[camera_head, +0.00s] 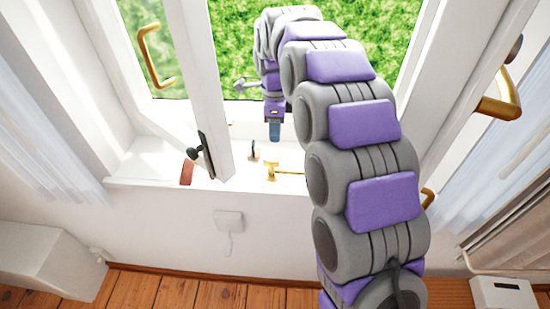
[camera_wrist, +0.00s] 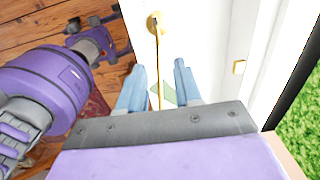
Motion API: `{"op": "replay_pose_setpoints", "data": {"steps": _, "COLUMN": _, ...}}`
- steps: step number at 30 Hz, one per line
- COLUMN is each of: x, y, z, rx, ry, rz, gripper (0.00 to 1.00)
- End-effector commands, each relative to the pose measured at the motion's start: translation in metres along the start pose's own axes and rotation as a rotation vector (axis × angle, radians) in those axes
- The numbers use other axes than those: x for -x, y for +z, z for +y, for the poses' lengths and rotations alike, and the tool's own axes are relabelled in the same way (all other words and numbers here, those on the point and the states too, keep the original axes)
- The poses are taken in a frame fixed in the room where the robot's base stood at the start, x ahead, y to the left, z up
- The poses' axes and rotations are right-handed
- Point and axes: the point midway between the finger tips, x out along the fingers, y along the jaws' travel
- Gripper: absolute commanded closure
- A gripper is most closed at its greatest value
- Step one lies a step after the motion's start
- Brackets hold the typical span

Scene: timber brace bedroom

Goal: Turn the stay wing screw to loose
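A brass stay fitting (camera_head: 272,168) sits on the white window sill, below my gripper (camera_head: 274,131) in the head view. In the wrist view a round brass piece (camera_wrist: 154,23) shows ahead of my gripper (camera_wrist: 158,82), and a thin brass rod (camera_wrist: 159,65) runs from it towards the gap between the fingers. The two blue fingers stand apart, one on each side of the rod in the picture. I see nothing held; contact with the rod cannot be told. I cannot make out which brass part is the wing screw, or its turn.
The opened white sash (camera_head: 189,95) stands left of my arm, with a black fitting (camera_head: 206,155). A small upright piece (camera_head: 253,150) and a reddish object (camera_head: 187,172) are on the sill (camera_head: 140,172). A brass handle (camera_head: 497,103) sticks out at the right.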

Motion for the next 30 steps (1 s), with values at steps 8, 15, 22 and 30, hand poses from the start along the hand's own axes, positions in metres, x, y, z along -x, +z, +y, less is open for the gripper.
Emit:
{"op": "replay_pose_setpoints", "data": {"steps": 8, "x": -0.06, "y": 0.001, "z": 0.002, "rx": 0.001, "ry": 0.007, "rz": 0.002, "gripper": 0.66}}
{"op": "replay_pose_setpoints", "data": {"steps": 15, "x": -0.098, "y": -0.006, "z": 0.001, "rx": 0.001, "ry": 0.004, "rz": -0.005, "gripper": 0.66}}
{"op": "replay_pose_setpoints", "data": {"steps": 22, "x": -0.117, "y": 0.0, "z": 0.001, "rx": 0.001, "ry": 0.003, "rz": -0.001, "gripper": 0.66}}
{"op": "replay_pose_setpoints", "data": {"steps": 30, "x": -0.118, "y": 0.002, "z": 0.001, "rx": 0.001, "ry": 0.001, "rz": 0.001, "gripper": 0.66}}
